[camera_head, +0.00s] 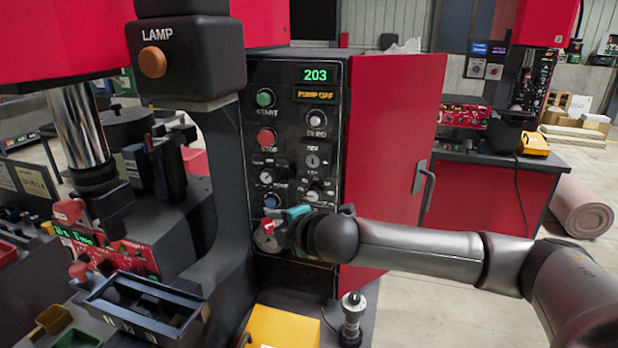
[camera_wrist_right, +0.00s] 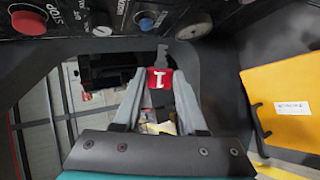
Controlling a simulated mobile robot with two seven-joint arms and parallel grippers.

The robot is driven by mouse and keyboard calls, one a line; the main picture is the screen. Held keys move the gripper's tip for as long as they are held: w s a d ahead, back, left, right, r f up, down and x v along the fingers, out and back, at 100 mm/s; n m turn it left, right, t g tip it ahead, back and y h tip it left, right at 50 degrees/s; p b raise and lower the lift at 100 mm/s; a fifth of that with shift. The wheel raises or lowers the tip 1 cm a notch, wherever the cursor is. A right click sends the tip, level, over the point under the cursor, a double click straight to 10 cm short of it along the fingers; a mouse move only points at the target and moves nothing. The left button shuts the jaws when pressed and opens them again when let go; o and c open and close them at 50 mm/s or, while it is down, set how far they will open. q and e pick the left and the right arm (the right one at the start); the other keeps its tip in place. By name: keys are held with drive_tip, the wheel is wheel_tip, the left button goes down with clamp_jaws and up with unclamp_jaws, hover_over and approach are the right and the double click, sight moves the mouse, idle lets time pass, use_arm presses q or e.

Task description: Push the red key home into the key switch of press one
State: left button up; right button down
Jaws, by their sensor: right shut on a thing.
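The red key (camera_wrist_right: 160,78) carries a white "1" and sits between the two grey fingers of my right gripper (camera_wrist_right: 158,98) in the right wrist view. Its dark shank points up in that picture, apart from the panel face there. In the head view my right gripper (camera_head: 284,220) is at the lower part of the control panel (camera_head: 285,105), and a bit of red shows at its tips. The key switch (camera_head: 313,161) is a round silver lock on the panel's right side, above and right of the gripper. My left gripper is not in view.
Knobs and buttons surround the lock, including a red STOP button (camera_head: 267,139) and a blue button (camera_head: 271,200). A red cabinet door (camera_head: 395,150) with a handle stands right of the panel. A yellow box (camera_head: 283,328) and a dark joystick (camera_head: 352,318) stand below.

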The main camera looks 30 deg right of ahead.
sight(322, 168)
drive_tip(key=s+d+r+n+y+p, duration=0.4)
drive_tip(key=s+r+n+y+p, duration=0.2)
drive_tip(key=r+n+y, duration=0.2)
drive_tip(key=shift+r+t+y, duration=0.4)
drive_tip(key=shift+r+y, duration=0.65)
drive_tip(key=shift+y, duration=0.75)
drive_tip(key=shift+w+d+b, duration=0.9)
drive_tip(key=shift+w+d, duration=0.05)
drive_tip(key=shift+d, duration=0.2)
drive_tip(key=shift+w+d+b, duration=0.9)
drive_tip(key=shift+w+d, duration=0.05)
drive_tip(key=shift+d, duration=0.15)
drive_tip(key=shift+w+d+b, duration=0.35)
drive_tip(key=shift+w+d, duration=0.45)
drive_tip(key=shift+d, duration=0.1)
idle(2.2)
